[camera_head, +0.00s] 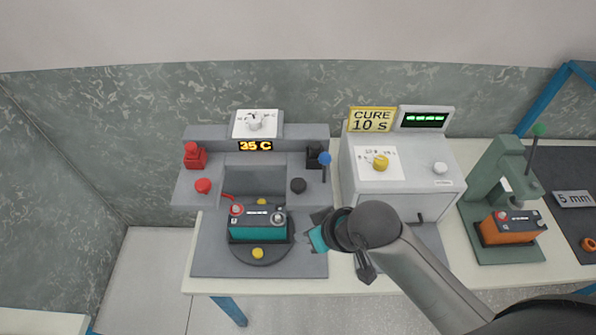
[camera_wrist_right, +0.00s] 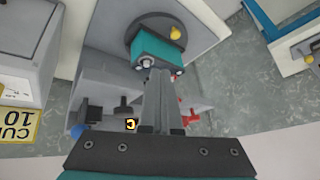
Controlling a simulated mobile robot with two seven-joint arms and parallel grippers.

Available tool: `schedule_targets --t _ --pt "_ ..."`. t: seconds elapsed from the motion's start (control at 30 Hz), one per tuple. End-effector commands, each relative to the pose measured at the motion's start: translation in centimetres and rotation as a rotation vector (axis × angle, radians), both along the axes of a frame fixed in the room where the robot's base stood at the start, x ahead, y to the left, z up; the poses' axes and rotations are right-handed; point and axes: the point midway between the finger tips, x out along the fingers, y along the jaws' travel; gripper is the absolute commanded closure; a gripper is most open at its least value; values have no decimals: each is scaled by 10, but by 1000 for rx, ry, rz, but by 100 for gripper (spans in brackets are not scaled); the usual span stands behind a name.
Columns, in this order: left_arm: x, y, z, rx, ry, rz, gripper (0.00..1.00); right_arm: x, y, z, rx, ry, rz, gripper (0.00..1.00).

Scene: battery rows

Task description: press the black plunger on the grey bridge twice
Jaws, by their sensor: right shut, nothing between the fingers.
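The grey bridge (camera_head: 305,145) stands at the back of the left station, with an amber "35 C" display. The black plunger (camera_head: 298,185) is a round knob at its front right. It also shows in the right wrist view (camera_wrist_right: 124,110), left of the fingers. My right gripper (camera_head: 311,238) is shut and empty, in front of the plunger and to the right of the teal battery (camera_head: 258,230). In the right wrist view its fingers (camera_wrist_right: 160,75) are together, apart from the plunger. Whether they touch the battery I cannot tell. My left gripper is not in view.
A red knob (camera_head: 203,186) sits at the bridge's front left. A blue-tipped lever (camera_head: 325,160) stands by a black block behind the plunger. The battery rests on a dark round plate (camera_head: 262,258). A cure box (camera_head: 400,190) and green press (camera_head: 495,190) stand to the right.

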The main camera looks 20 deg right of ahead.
Motion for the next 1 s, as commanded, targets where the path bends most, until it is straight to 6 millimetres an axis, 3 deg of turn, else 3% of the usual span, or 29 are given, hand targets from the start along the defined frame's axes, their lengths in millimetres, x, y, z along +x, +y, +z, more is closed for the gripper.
schedule_targets --t 0.03,0.1,0.23,0.4,0.7,1.0 --pt "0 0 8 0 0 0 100 13 5 24 27 -31 32 100" --pt "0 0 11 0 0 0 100 24 13 42 73 -46 59 100" --pt "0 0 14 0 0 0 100 42 20 65 148 -48 88 100" --pt "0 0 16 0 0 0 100 66 13 89 230 -28 73 100" --pt "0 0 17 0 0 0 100 104 -19 123 343 15 -47 100" --pt "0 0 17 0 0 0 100 114 -29 133 380 27 -94 100"
